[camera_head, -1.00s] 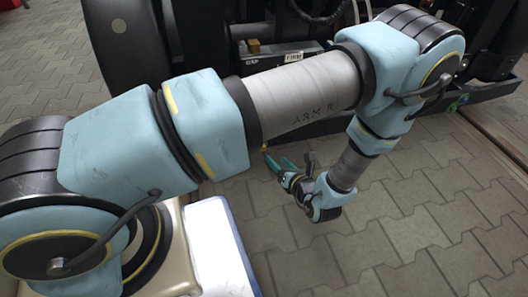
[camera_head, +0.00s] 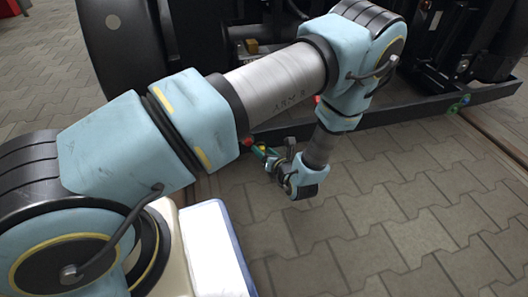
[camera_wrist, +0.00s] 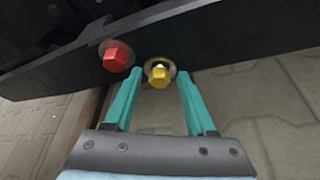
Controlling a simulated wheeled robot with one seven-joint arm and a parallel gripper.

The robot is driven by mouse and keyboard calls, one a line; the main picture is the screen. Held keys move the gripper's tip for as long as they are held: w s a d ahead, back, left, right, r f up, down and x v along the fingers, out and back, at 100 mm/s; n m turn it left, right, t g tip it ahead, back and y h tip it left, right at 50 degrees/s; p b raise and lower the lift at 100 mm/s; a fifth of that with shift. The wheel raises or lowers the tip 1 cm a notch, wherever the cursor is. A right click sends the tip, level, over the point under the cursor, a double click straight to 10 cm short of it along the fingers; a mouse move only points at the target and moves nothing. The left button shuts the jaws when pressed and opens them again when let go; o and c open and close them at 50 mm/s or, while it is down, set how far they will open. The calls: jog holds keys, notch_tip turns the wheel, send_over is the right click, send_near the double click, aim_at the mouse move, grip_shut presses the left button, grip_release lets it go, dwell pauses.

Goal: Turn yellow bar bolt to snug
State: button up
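The yellow bar bolt (camera_wrist: 159,74) sits on a dark bar (camera_wrist: 225,42) in the wrist view. It has a hex head with a round washer or flange behind it. My gripper (camera_wrist: 157,78) is open, with one teal finger to the left of the yellow bolt and one to its right. Both fingers look apart from the bolt, and the depth between them is hard to tell. In the head view my gripper (camera_head: 262,151) is low beside the bar, and the yellow bolt is hardly visible there.
A red hex bolt (camera_wrist: 116,56) sits on the same bar, just left of the yellow one and close to the left finger. In the head view the bar (camera_head: 400,115) runs along the bogie's lower edge. Paving (camera_head: 400,200) in front is clear.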

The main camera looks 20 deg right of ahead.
grip_shut()
